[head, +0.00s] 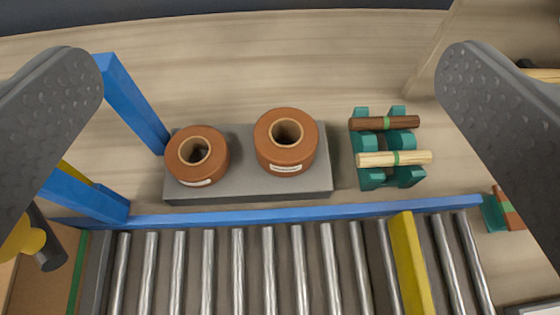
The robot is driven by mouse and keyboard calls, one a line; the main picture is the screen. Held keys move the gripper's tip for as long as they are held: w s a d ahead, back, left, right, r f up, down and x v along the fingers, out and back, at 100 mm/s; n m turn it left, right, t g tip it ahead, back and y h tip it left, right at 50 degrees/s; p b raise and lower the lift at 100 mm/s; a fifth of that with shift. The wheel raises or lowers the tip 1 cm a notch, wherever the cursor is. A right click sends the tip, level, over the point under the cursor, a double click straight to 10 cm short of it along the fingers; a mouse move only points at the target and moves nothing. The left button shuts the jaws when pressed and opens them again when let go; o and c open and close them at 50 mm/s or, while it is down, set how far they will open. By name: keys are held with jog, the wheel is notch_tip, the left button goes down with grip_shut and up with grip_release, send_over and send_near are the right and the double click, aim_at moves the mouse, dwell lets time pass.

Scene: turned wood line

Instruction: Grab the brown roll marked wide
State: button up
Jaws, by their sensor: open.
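Two brown rolls stand upright on a grey block (240,190) beyond the roller conveyor. The left roll (211,167) is a little smaller in the picture, and the right roll (287,156) is a little bigger. Each has an open core and a pale label low on its near side. The label text is too small to read, so I cannot tell which is marked wide. My gripper (270,90) is open and empty, its two grey fingers at the left and right edges of the view. The rolls lie between and beyond the fingers, untouched.
A teal rack (370,178) holding a dark turned rod (384,123) and a pale one (394,159) stands right of the block. A blue rail (290,212) edges the conveyor (250,270), with a yellow bar (410,265) across it. Blue posts (135,105) stand at left.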

notch_tip(320, 180, down, 21)
jog(key=w+d+g+b, duration=0.1)
jog(key=w+b, duration=0.1)
jog(key=w, duration=0.1)
jog(key=b, duration=0.1)
send_near(286, 125)
jog(key=shift+x, duration=1.1)
jog(key=shift+b+x, duration=1.15)
jog(key=shift+x, duration=1.8)
jog(key=c, duration=1.1)
